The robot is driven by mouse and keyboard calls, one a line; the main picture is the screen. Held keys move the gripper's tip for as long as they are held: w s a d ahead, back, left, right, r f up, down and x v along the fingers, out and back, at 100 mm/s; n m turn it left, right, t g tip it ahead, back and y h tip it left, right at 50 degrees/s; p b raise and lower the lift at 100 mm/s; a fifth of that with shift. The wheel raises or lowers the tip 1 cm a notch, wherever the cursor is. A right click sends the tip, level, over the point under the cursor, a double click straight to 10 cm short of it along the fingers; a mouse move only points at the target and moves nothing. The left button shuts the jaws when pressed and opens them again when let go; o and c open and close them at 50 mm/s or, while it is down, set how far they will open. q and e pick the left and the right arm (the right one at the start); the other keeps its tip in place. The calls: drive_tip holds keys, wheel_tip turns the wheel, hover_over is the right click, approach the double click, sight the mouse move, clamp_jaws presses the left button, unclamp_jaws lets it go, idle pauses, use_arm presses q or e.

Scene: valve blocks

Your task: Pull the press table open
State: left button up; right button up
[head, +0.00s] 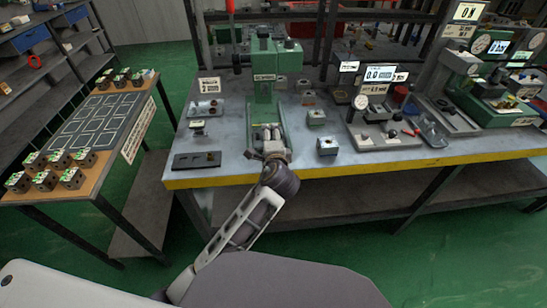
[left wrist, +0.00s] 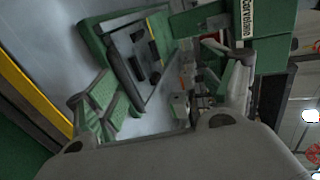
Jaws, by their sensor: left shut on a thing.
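The green press (head: 264,85) stands on the workbench, upright and near the front middle. Its press table (head: 266,133), with metal parts on it, lies at the foot of the press towards the bench's front edge. My left gripper (head: 271,154) is at the front end of the press table and is shut on it. The fingers hide the exact spot of the grip. In the left wrist view the press (left wrist: 270,50) shows tilted at the upper right, beyond the fingers. My right gripper is in neither view.
The bench's yellow front edge (head: 370,166) runs just below my left gripper. A dark plate (head: 197,160) lies left of the press and a small metal block (head: 327,146) sits to its right. A side table (head: 97,118) with several valve blocks stands at the left.

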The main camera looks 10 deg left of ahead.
use_arm(q)
drive_tip(key=r, duration=0.1)
drive_tip(key=s, duration=0.1)
drive_tip(key=r, duration=0.1)
drive_tip(key=shift+s+d+r+t, duration=0.15)
drive_tip(key=shift+d+r+t, duration=0.1)
drive_tip(key=shift+r+t, duration=0.1)
drive_tip(key=c, duration=0.9)
drive_tip(key=shift+s, duration=0.2)
drive_tip(key=shift+c, duration=0.3)
drive_tip(key=f+p+v, duration=0.1)
drive_tip(key=p+v, duration=0.4)
drive_tip(key=v, duration=0.5)
drive_tip(key=shift+s, duration=0.25)
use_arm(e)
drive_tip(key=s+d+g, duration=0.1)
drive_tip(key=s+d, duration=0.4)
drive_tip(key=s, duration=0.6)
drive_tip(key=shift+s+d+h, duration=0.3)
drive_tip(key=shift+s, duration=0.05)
use_arm(q)
drive_tip(key=shift+f, duration=0.15)
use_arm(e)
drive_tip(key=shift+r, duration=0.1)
use_arm(q)
drive_tip(key=shift+p, duration=0.6)
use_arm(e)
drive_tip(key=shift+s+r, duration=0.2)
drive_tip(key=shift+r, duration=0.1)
